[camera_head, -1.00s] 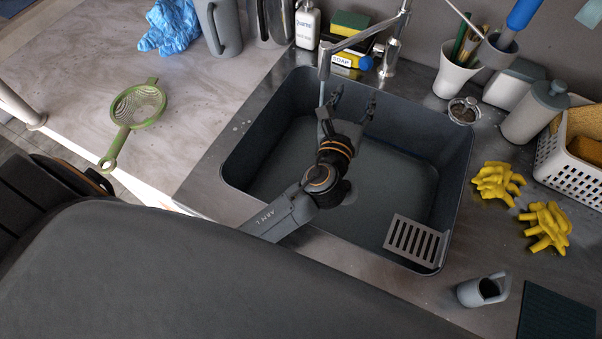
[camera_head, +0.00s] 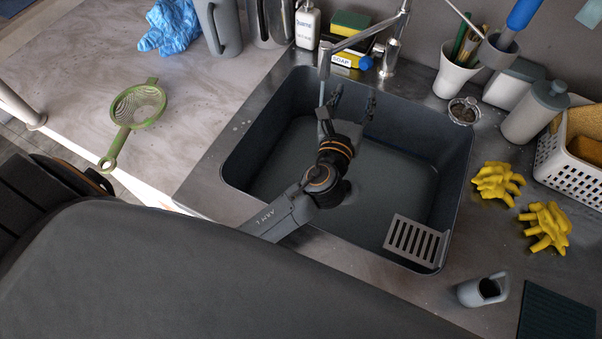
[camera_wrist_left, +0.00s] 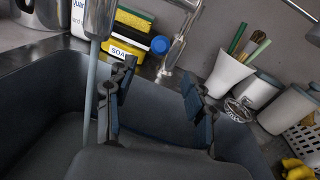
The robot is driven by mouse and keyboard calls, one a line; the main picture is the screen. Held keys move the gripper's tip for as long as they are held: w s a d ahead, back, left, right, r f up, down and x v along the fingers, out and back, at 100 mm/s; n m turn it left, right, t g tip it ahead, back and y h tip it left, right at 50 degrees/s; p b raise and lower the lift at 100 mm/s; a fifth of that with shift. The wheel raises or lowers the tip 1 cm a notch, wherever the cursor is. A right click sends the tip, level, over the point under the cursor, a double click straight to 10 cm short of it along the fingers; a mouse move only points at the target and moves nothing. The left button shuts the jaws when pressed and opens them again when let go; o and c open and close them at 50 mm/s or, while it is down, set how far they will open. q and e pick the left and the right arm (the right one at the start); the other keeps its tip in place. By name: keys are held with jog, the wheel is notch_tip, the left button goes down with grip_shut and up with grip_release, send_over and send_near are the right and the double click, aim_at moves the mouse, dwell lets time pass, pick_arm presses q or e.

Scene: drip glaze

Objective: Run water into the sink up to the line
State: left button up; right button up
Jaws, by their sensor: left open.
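The dark grey sink (camera_head: 425,118) is set into the steel counter. The tap (camera_head: 345,42) reaches over its back left part, and its spout also shows in the wrist view (camera_wrist_left: 100,18). A thin stream of water (camera_wrist_left: 90,85) falls from the spout. A bluish, flat surface low in the sink looks like water. I cannot make out a fill line. My left gripper (camera_head: 354,97) is over the sink, just right of the stream. Its fingers are apart with nothing between them, also in the wrist view (camera_wrist_left: 158,80). My right gripper is not in view.
A slotted grey rack (camera_head: 415,242) sits at the sink's front right corner. Yellow gloves (camera_head: 497,184) and a grey cup (camera_head: 483,291) are on the right counter. A soap box, bottle and sponges stand behind the sink. A green strainer (camera_head: 138,105) lies on the left counter.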

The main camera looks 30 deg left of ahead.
pick_arm(q)
jog(key=c, duration=1.1)
jog(key=shift+d+f+n, duration=0.25)
jog(key=shift+f+n, duration=0.05)
jog(key=shift+n, duration=0.1)
grip_shut()
notch_tip(320, 180, up, 7)
jog(key=n+t+h+p, duration=0.1)
jog(key=n+h+p, duration=0.6)
jog(key=n, duration=1.9)
send_over(369, 62)
jog(key=d+p, duration=0.2)
jog(key=y, duration=0.2)
jog(key=shift+s+a+f+b, duration=0.1)
jog(key=shift+s+a+f, duration=0.15)
jog(key=shift+f, duration=0.4)
jog(key=shift+s+a+f+b, duration=0.15)
jog(key=shift+a+f, duration=0.15)
jog(key=shift+f, duration=0.35)
jog(key=shift+s+a+f+b, duration=0.1)
jog(key=shift+s+a+f, duration=0.15)
jog(key=shift+f, duration=0.4)
